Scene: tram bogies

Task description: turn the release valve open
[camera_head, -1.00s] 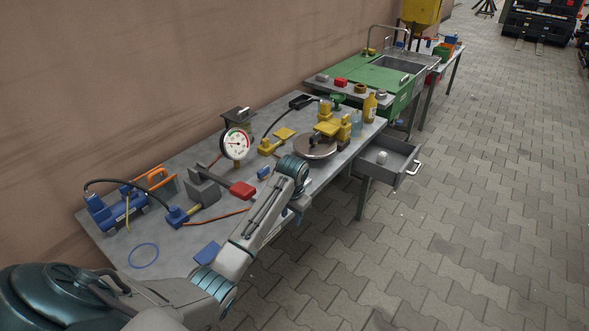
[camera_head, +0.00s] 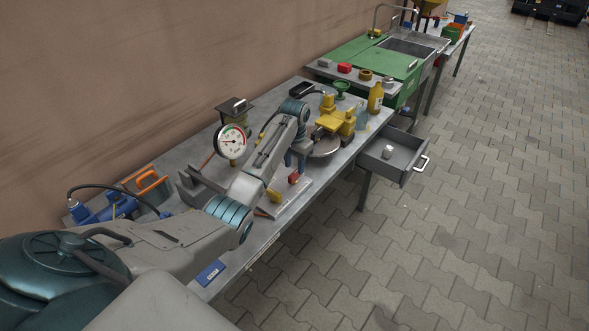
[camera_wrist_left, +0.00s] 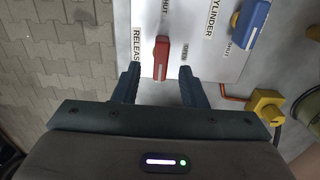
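The release valve has a red handle (camera_wrist_left: 161,59) on a pale panel (camera_wrist_left: 205,62) labelled RELEASE, SHUT and OPEN. In the left wrist view the handle points up the picture toward SHUT, and OPEN is to its right. My left gripper (camera_wrist_left: 157,75) is open, with one finger on each side of the handle's near end and gaps visible on both sides. In the head view the red handle (camera_head: 293,178) shows just below my left gripper (camera_head: 297,160), above the bench's front edge. My right gripper is not in view.
A blue handle (camera_wrist_left: 249,22) by the CYLINDER label sits right of the red one. A yellow fitting (camera_wrist_left: 267,105) with a hose lies nearby. In the head view a pressure gauge (camera_head: 231,141) stands behind my arm, and an open drawer (camera_head: 408,157) juts out right.

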